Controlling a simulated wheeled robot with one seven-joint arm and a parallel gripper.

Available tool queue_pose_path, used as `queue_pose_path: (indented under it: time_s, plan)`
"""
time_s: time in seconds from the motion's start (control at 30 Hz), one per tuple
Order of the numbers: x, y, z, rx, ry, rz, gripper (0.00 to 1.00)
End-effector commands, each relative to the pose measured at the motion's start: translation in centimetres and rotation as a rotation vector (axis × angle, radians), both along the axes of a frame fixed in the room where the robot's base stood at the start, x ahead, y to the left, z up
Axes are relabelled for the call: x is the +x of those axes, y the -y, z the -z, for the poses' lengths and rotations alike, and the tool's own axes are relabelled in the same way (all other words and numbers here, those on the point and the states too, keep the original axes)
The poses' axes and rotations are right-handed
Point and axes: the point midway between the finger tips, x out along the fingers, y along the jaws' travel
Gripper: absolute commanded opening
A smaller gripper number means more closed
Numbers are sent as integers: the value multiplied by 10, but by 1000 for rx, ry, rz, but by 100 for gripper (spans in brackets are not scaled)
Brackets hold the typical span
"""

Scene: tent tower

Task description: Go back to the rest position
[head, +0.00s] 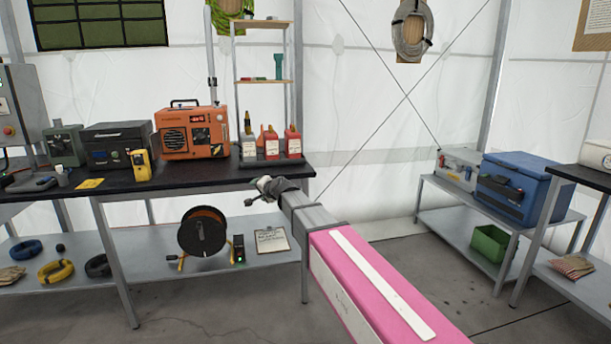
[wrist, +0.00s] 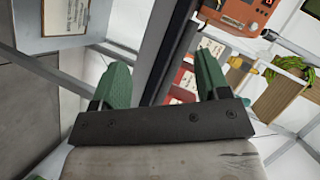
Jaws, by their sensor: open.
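My gripper (wrist: 162,82) shows in the wrist view with its two green fingers spread apart. Nothing is held between them. The black edge of the workbench (head: 206,178) and red bottles show beyond the gap between the fingers. In the head view my arm reaches from the lower right toward the right front corner of the bench. The fingers cannot be made out clearly there.
On the bench stand an orange power unit (head: 192,133), red bottles (head: 292,142) and a shelf rack (head: 264,80). A cable reel (head: 202,232) and clipboard (head: 271,240) are below. A blue cooler (head: 513,187) stands at right. The floor between is clear.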

Motion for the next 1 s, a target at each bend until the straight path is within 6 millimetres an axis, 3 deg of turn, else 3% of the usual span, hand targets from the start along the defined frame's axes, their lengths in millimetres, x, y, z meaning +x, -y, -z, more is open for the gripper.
queue_pose_path:
  time_s: [0.03,0.3,0.47,0.6,0.8,1.0]
  plan:
    - [-12,22,20,-58,-21,-11,69]
    - [-78,139,132,-417,-191,-116,69]
    - [-132,209,188,-608,-327,-190,69]
    - [-188,270,227,-755,-464,-261,69]
    - [-262,337,262,-905,-653,-357,69]
    - [-298,367,274,-966,-752,-409,69]
